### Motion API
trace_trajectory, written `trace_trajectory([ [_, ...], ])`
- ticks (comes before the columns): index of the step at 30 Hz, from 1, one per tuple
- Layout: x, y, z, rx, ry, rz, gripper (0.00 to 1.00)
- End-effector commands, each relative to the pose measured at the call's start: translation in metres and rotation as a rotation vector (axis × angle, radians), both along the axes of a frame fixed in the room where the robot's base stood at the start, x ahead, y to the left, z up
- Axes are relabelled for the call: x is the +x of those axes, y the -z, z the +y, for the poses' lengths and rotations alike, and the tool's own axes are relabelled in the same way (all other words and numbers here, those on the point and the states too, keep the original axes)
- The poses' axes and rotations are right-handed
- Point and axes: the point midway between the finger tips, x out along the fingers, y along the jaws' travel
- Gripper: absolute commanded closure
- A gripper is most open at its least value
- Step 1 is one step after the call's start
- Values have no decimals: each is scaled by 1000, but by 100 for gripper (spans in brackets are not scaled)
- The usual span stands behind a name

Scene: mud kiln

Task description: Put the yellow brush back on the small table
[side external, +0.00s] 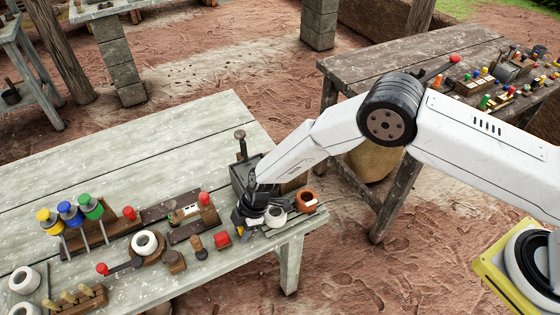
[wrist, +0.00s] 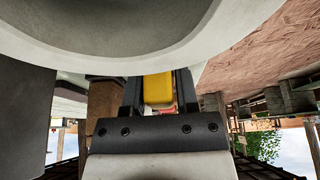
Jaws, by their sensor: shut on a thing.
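My gripper (side external: 247,222) is low over the near right corner of the pale wooden table (side external: 130,160). It is beside a dark box and a white round pot. In the wrist view, my gripper (wrist: 158,92) has its two dark fingers closed on a yellow piece (wrist: 158,88), which fits the yellow brush. Only this yellow part shows; the rest is hidden by the gripper. In the side view just a trace of yellow shows at the fingertips. I cannot tell whether the brush touches the table.
A white round pot (side external: 275,216), an orange-brown pot (side external: 307,201) and a dark box (side external: 242,177) crowd the gripper. The pale table's back half is clear. A brown table (side external: 420,65) at right holds many small things.

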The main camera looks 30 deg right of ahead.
Motion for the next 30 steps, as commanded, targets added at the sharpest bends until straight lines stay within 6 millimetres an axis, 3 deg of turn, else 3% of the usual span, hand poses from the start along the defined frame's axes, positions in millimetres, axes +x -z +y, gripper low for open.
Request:
trace_trajectory([
  [3,0,2,0,0,0,-1,100],
  [4,0,3,0,0,0,0,59],
  [7,0,2,0,0,0,0,27],
  [20,0,1,0,0,0,0,27],
  [30,1,-20,-7,1,1,-2,27],
])
